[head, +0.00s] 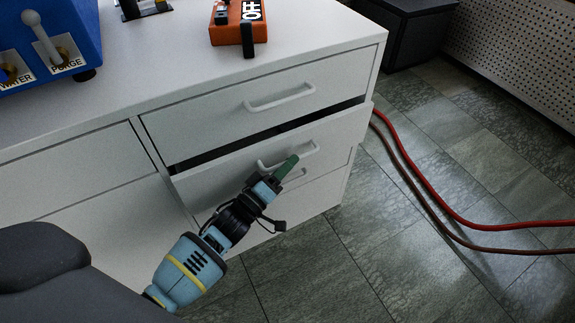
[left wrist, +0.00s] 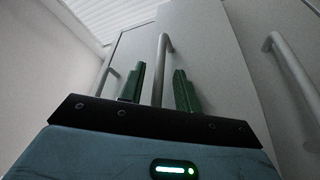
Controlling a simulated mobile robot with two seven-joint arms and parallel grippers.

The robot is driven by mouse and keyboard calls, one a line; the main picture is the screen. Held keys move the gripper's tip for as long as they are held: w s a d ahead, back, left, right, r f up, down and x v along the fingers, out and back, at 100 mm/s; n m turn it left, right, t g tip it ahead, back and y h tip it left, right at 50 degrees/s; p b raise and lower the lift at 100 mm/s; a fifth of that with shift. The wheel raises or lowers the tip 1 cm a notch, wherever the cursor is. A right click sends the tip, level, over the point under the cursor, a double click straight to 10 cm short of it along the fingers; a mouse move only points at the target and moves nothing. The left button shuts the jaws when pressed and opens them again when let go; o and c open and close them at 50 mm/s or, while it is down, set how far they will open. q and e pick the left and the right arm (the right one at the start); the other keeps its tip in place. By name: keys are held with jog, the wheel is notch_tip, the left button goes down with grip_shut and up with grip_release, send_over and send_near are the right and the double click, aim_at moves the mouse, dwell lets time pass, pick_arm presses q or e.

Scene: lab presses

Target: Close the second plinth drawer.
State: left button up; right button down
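The second plinth drawer (head: 225,172) is the middle one in the white cabinet's right column. It stands partly pulled out, with a dark gap above its front. Its pale bar handle (head: 306,152) sits near the middle of the front. My left gripper (head: 287,167) is at this handle, reaching up from below, and hides part of it. In the left wrist view the two green fingers (left wrist: 158,88) stand apart, with a handle bar (left wrist: 163,60) showing between them. Contact cannot be told. My right gripper is in neither view.
The top drawer (head: 215,108) above looks shut, and a lower drawer (head: 325,192) is below. A blue unit (head: 45,45) and an orange box marked OFF (head: 238,25) stand on the cabinet top (head: 150,65). Red hoses (head: 430,205) lie on the tiled floor at the right.

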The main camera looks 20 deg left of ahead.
pick_arm(q)
jog(key=shift+w, duration=0.15)
jog(key=shift+r, duration=0.1)
jog(key=shift+c, duration=0.3)
grip_shut()
